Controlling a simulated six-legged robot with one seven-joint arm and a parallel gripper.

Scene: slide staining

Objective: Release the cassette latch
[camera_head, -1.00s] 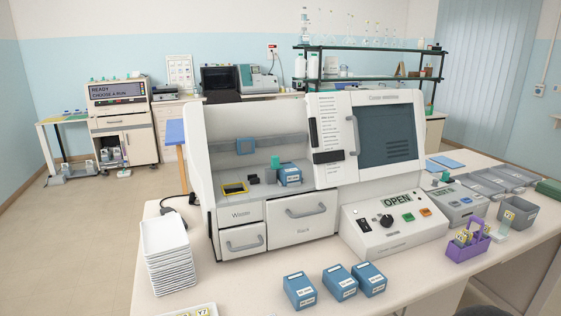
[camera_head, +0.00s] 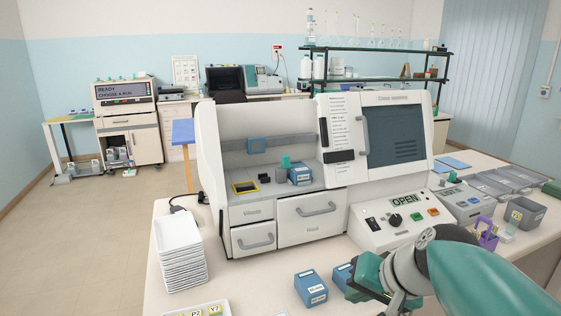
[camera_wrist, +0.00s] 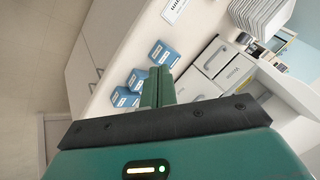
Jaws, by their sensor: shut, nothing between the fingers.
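The white staining machine (camera_head: 330,185) stands on the bench, its left bay open at the front. In the bay, a blue cassette-like block with a white label (camera_head: 300,176) sits beside a small teal upright piece (camera_head: 285,162). Which part is the latch, I cannot tell. My gripper shows in the wrist view (camera_wrist: 160,72) with green fingers shut together and empty. In the head view my arm reaches in from the lower right, its end over the bench in front of the machine, apart from the bay.
Blue labelled boxes (camera_head: 311,289) stand in front of the machine; my arm hides some. A stack of white trays (camera_head: 180,250) is at the left. The control panel (camera_head: 400,215) reads OPEN. A purple rack (camera_head: 487,234) and grey containers (camera_head: 490,180) are at the right.

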